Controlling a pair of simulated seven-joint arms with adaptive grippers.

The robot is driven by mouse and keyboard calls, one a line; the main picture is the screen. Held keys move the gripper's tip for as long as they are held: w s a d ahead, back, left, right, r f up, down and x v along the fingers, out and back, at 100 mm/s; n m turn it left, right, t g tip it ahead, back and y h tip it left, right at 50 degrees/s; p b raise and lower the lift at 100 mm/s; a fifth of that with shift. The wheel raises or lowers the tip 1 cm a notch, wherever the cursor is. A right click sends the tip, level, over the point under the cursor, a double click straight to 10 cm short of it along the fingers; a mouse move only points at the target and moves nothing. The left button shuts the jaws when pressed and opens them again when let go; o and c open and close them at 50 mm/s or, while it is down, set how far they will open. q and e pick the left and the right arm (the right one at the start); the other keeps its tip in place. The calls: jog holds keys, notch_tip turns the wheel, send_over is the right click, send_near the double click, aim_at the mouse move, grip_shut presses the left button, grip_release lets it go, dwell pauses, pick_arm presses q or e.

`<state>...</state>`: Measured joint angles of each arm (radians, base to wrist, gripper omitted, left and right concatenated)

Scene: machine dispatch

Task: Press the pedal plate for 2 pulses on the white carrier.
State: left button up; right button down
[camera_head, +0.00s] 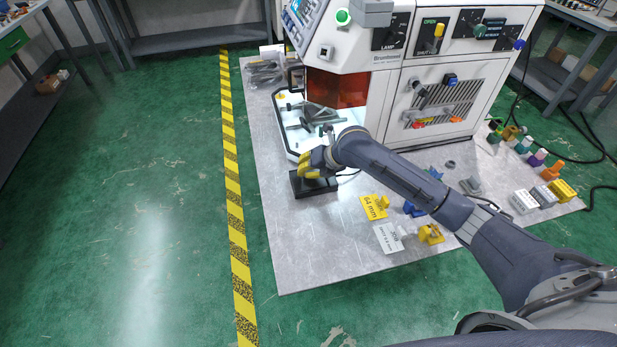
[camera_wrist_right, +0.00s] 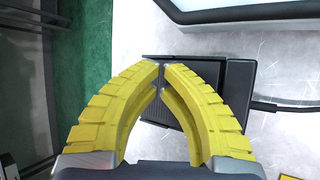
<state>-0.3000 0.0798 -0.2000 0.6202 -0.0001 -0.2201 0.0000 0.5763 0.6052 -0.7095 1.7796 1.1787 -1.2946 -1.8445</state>
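The black pedal plate (camera_head: 313,188) lies on the grey board in front of the machine, with a cable leaving its right side. In the right wrist view the pedal plate (camera_wrist_right: 238,85) is partly hidden by my yellow fingers. My right gripper (camera_head: 304,172) is right above the pedal plate, pointing down. In the wrist view its fingertips (camera_wrist_right: 161,66) meet over the pedal, with nothing held between them. I cannot tell whether they touch the plate. A white black-edged tray (camera_head: 283,122) stands at the machine's opening; I cannot tell whether it is the white carrier. My left gripper is not in view.
The white machine (camera_head: 440,80) with its orange window stands behind. A yellow label (camera_head: 374,207), a white label (camera_head: 388,238) and a yellow part (camera_head: 431,234) lie right of the pedal. Several coloured parts line the board's right side. The board's front left is clear.

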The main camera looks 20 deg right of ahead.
jog(key=shift+s+f, duration=0.1)
dwell(0.5)
jog(key=shift+r, duration=1.05)
jog(key=shift+r, duration=0.1)
jog(key=shift+d+r, duration=0.2)
jog(key=shift+r, duration=1.05)
jog(key=shift+d+r, duration=0.15)
jog(key=shift+r, duration=1.05)
